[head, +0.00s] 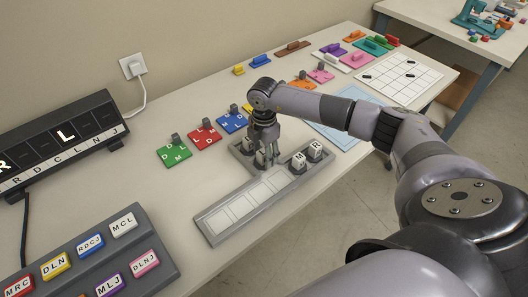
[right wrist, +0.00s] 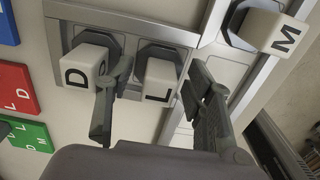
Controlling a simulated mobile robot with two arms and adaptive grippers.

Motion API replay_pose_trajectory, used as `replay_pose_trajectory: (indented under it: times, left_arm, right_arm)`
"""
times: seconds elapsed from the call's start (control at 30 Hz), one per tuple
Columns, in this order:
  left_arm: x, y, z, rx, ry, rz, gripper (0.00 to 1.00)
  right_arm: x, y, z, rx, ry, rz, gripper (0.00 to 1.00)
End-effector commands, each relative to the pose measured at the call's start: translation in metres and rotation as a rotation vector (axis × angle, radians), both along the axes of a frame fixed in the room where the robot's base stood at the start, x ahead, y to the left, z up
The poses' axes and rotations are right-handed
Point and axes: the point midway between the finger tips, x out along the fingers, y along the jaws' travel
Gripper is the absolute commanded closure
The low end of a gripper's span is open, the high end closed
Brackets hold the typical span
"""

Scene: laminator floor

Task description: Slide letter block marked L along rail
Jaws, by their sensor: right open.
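The white letter block marked L (right wrist: 158,85) sits in a dark socket of the grey rail tray (head: 209,232). My right gripper (head: 266,159) points down over the tray. In the right wrist view its open fingers (right wrist: 156,80) stand on either side of the L block, one left and one right. I cannot tell whether either finger touches it. In the head view the fingers largely hide the L block. The block marked D (right wrist: 88,66) stands just left of the left finger. The block marked M (right wrist: 270,30) is at upper right. My left gripper is not in view.
A block marked R (head: 315,150) stands beside M on the tray. The tray's white slot strip (head: 243,202) is empty. A black display (head: 62,140) shows lit R and L. A button panel (head: 95,262) is at lower left. Coloured letter plates (head: 204,136) lie behind the tray.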

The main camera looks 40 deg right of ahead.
Motion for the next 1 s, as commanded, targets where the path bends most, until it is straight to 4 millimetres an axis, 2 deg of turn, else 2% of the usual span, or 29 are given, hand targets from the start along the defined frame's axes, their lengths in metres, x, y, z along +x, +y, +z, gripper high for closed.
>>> replay_pose_trajectory:
  times: [0.1, 0.83, 1.0]
  left_arm:
    - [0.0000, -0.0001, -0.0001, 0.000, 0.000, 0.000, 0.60]
    - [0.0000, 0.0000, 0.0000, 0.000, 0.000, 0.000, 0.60]
    - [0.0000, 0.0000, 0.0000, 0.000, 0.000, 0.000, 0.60]
  right_arm:
    - [0.0000, 0.0002, 0.0001, 0.000, 0.000, 0.000, 0.52]
    - [0.0002, 0.0001, 0.0006, 0.000, 0.000, 0.000, 1.00]
    - [0.0002, 0.0000, 0.0007, 0.000, 0.000, 0.000, 1.00]
